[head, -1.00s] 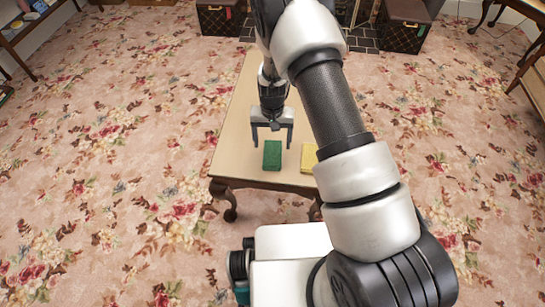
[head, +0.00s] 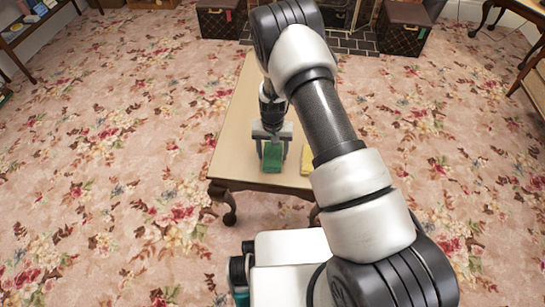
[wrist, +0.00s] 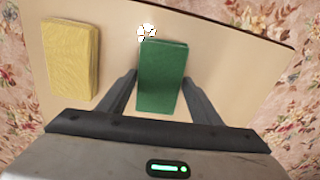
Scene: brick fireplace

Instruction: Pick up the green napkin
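The green napkin (head: 272,163) is a folded, thick rectangle lying on the wooden table near its front edge. It also shows in the wrist view (wrist: 162,75), between my fingers. My gripper (head: 272,154) is low over the table, pointing down, with one finger on each side of the napkin. In the wrist view my gripper (wrist: 160,78) is open, its fingertips close beside the napkin's long edges. I cannot tell whether they touch it. Part of the napkin's far side is hidden by the gripper in the head view.
A yellow folded napkin (head: 307,160) lies to the right on the same table (head: 233,150); in the wrist view it is at left (wrist: 72,58). A small white-yellow spot (wrist: 147,32) shows near the green napkin's edge. Dark trunks (head: 403,30) stand at the back.

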